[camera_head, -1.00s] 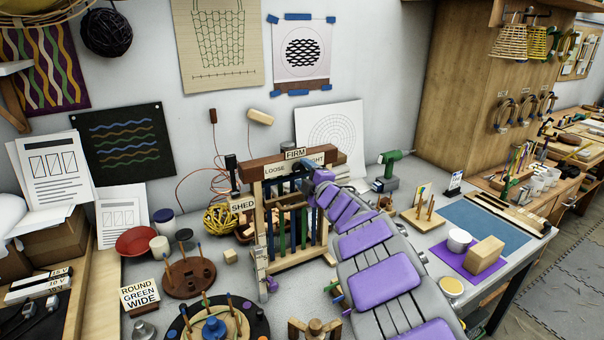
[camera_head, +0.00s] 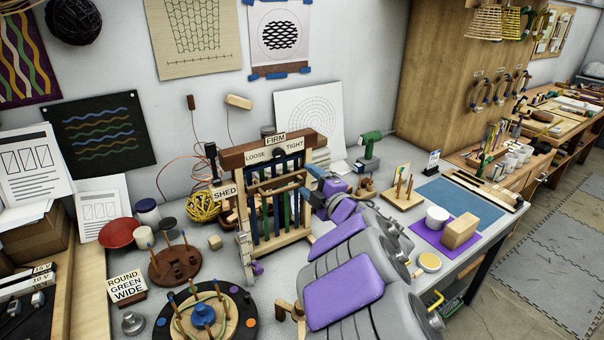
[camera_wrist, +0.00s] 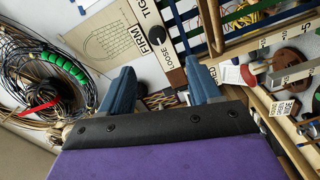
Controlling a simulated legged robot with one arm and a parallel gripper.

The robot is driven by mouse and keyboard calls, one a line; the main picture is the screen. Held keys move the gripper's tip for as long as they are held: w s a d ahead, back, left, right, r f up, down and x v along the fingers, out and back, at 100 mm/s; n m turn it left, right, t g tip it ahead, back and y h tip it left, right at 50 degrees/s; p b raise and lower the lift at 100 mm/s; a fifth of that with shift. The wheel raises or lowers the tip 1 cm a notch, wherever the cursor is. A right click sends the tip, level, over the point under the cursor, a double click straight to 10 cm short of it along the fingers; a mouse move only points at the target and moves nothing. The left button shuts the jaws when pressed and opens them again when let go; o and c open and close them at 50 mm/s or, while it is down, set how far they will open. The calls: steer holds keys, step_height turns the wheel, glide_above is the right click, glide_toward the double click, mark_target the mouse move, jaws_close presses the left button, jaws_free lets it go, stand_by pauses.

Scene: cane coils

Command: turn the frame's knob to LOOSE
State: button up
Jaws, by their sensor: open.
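The wooden frame (camera_head: 232,161) stands upright on the bench, with FIRM, LOOSE and TIGHT labels on its top bar. Its dark knob (camera_head: 280,155) sits between LOOSE and TIGHT, below FIRM. Which label it points to is too small to tell. My gripper (camera_head: 316,186) is beside the frame's right post, lower than the knob and apart from it. In the wrist view, my gripper (camera_wrist: 160,84) is open and empty, its two blue fingers spread. The knob (camera_wrist: 169,31) shows beyond the fingertips, near the LOOSE label (camera_wrist: 168,56).
A SHED label (camera_head: 225,192) and lever stand at the frame's left. A round peg board (camera_head: 171,322) is in front. A purple mat (camera_head: 430,236) holds a block and cup.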

steer(key=shift+v, duration=1.05)
steer(key=s+d+r+m+h, duration=0.25)
steer(key=d+m+h, duration=0.65)
steer(key=d, duration=0.5)
steer(key=s+d+f+m+g+h, duration=0.45)
steer(key=s+d+m, duration=0.25)
steer(key=s+d, duration=0.3)
steer(key=s+a+f+m+g+y, duration=0.1)
steer(key=s+a+f+m+g, duration=0.1)
steer(key=s, duration=1)
steer(key=s+a+f+m+g+y, duration=0.1)
steer(key=s+a+g, duration=0.4)
steer(key=s, duration=0.7)
steer(key=s+a+f+m+g+y, duration=0.1)
steer(key=s+a+f+m+g, duration=0.2)
steer(key=s, duration=0.9)
steer(key=shift+a+f+g, duration=0.4)
steer(key=shift+f+g, duration=0.25)
steer(key=shift+g, duration=0.5)
steer(key=shift+s+y, duration=0.1)
steer(key=shift+y, duration=0.15)
